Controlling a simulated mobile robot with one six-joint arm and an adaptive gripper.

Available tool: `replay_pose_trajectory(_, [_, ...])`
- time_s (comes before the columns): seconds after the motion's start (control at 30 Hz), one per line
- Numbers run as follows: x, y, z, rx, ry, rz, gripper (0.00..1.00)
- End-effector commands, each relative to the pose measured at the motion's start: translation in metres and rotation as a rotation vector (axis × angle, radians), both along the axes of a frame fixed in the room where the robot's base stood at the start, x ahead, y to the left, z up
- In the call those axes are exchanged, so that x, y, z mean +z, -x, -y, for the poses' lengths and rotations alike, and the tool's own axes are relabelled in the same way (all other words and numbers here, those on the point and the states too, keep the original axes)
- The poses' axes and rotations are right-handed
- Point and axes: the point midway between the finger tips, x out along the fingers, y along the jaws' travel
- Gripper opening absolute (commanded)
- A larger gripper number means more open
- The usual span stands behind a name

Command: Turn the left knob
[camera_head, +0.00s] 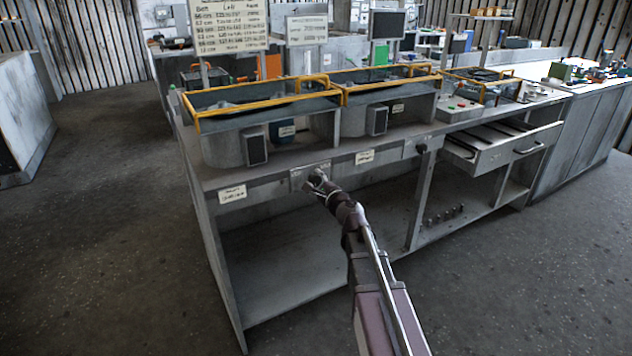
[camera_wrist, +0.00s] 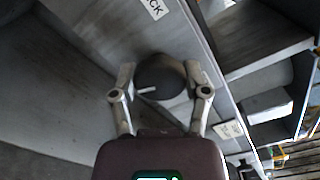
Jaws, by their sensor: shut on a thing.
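The left knob is a round dark knob with a pale pointer line (camera_wrist: 160,76), seen in the wrist view between my gripper's two fingers. My gripper (camera_wrist: 163,88) is shut on it, with one finger on each side. In the head view, my gripper (camera_head: 319,181) is at the front panel of the grey workbench (camera_head: 275,185), on the left part of it. There the gripper and arm hide the left knob. Another dark knob (camera_head: 421,148) is on the front panel farther right and stands free.
A drawer (camera_head: 512,148) is pulled open at the right. Small labels (camera_head: 232,193) are on the front panel. Several small parts stand on the lower shelf at right. The floor in front is clear.

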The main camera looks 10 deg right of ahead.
Motion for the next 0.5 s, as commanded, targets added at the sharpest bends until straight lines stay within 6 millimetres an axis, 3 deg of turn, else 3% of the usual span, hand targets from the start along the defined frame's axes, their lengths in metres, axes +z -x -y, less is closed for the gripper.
replay_pose_trajectory(0.5, [0.0001, -0.0014, 0.0000, -0.001, 0.465, 0.152, 0.12])
